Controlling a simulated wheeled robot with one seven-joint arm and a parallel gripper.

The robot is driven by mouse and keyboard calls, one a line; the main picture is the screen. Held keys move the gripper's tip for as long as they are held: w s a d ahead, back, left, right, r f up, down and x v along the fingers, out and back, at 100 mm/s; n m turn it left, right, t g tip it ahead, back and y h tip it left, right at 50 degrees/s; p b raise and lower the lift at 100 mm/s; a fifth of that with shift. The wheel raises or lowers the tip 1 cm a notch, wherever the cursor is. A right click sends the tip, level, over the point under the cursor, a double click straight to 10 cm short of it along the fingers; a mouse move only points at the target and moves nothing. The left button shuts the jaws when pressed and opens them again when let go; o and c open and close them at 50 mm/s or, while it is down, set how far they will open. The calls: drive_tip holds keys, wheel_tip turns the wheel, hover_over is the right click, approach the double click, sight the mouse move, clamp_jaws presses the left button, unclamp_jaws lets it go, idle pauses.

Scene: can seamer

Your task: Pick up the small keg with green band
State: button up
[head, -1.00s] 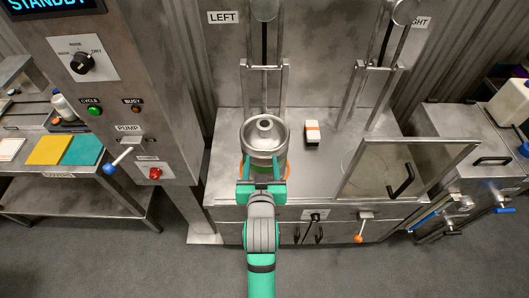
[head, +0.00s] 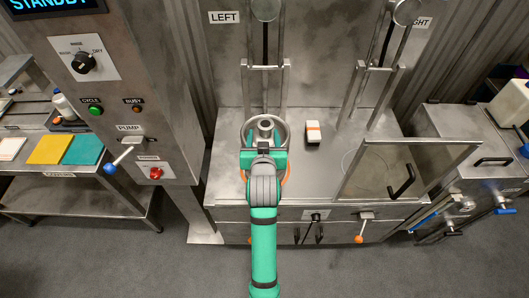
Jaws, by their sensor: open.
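The small keg (head: 284,127) is a round steel vessel with a raised rim and a centre neck. It stands upright on the left side of the steel bench, inside or above an orange ring (head: 288,176). My gripper (head: 264,143) is over the keg's near side, with its green body covering the lower part of the keg. The fingertips are hidden, so contact with the keg cannot be seen. The green band is hidden behind my gripper and arm.
A clear-panelled guard frame (head: 408,170) stands on the bench's right. A vertical post assembly (head: 265,65) rises behind the keg. The control column (head: 130,90) stands at left.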

drive_tip(key=x, duration=0.3)
drive_tip(key=shift+w+d, duration=0.35)
drive_tip(key=shift+d, duration=0.05)
drive_tip(key=shift+c, duration=0.6)
drive_tip(key=shift+a, duration=0.1)
clamp_jaws()
drive_tip(key=shift+w+r, duration=0.15)
